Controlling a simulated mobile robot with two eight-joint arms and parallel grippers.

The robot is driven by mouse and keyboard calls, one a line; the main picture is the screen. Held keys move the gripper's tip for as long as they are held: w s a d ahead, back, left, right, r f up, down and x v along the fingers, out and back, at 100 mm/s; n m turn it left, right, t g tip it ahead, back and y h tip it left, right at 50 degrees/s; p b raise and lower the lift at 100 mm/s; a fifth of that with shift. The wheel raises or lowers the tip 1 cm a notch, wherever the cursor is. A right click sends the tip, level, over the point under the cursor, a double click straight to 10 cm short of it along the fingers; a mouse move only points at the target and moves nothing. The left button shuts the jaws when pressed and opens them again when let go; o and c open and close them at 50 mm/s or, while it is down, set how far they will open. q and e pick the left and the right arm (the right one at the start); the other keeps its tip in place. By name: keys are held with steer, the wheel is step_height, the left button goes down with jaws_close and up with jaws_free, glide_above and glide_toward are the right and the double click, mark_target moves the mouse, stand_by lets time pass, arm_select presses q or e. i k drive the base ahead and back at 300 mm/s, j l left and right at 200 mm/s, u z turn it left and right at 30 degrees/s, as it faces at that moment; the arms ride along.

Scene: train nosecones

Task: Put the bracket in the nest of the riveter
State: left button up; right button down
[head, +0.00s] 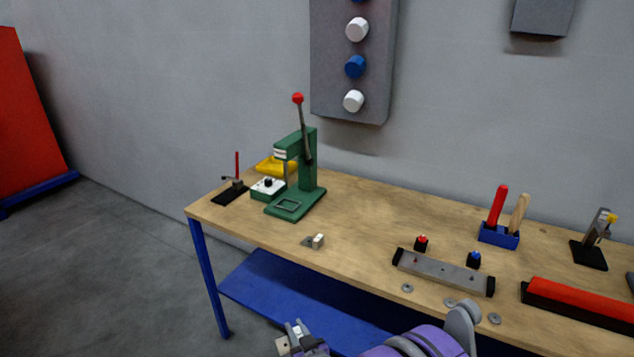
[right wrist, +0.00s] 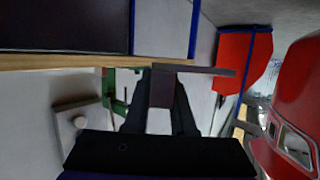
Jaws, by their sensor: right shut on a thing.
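The riveter (head: 308,170) is a green press with a red-knobbed lever, standing upright at the left part of the bench. Its nest (head: 289,206) is a small square frame on the green base and looks empty. My right gripper (head: 302,335) is low in the head view, in front of the bench and well short of the riveter. It is shut on the bracket (head: 283,346), a small greyish plate, partly cut off. In the right wrist view the bracket (right wrist: 195,69) shows as a dark angled piece between the fingertips. My left gripper is not in view.
A small block on a plate (head: 317,241) lies at the bench's front edge. A white-topped box (head: 267,188), a yellow bin (head: 277,166) and a black-based clamp (head: 231,193) stand left of the riveter. A grey bar fixture (head: 443,272) lies to the right.

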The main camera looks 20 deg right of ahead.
mark_target(288, 205)
steer(key=i+j+z, duration=0.45)
steer(key=j+z, duration=0.25)
steer(key=i+j+z, duration=0.1)
steer(key=j+z, duration=0.25)
steer(key=i+j+z, duration=0.1)
steer(key=j+z, duration=0.55)
steer(key=j, duration=0.65)
